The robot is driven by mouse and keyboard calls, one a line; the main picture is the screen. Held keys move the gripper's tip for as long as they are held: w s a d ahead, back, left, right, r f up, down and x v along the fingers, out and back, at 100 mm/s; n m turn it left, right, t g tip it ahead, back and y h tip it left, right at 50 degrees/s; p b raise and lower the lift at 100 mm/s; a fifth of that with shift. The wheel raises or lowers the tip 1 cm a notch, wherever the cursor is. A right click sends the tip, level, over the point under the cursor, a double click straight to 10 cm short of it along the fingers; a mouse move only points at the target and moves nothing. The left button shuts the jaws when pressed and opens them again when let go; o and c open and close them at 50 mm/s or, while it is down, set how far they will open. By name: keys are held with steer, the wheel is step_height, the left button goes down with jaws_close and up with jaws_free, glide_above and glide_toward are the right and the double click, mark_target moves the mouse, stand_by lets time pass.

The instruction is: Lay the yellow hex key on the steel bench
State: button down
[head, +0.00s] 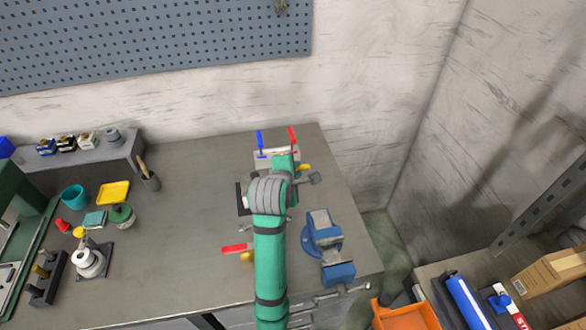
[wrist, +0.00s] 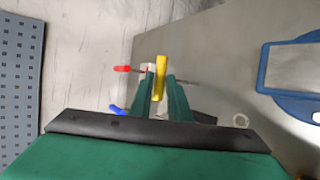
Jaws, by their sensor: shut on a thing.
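The yellow hex key (wrist: 161,76) is between the two green fingers of my gripper (wrist: 162,90) in the wrist view, with its yellow part upright in the picture. My gripper is shut on it. In the head view my own arm hides most of the gripper (head: 287,168); a small yellow bit (head: 304,167) shows beside it. The steel bench (head: 190,215) lies below, and its grey top (wrist: 215,65) fills much of the wrist view. I cannot tell whether the key touches anything below.
A blue-handled key (head: 260,140) and a red-handled key (head: 293,138) stand close to my gripper at a holder (head: 262,160). A blue vise (head: 325,235) is at the right. A red-handled item (head: 237,249) lies left of my arm. The bench's left-middle is clear.

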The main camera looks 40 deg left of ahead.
steer(key=shift+f, duration=0.1)
steer(key=c, duration=1.7)
jaws_free()
steer(key=shift+o, duration=0.2)
steer(key=v, duration=1.2)
steer(key=shift+w, duration=0.1)
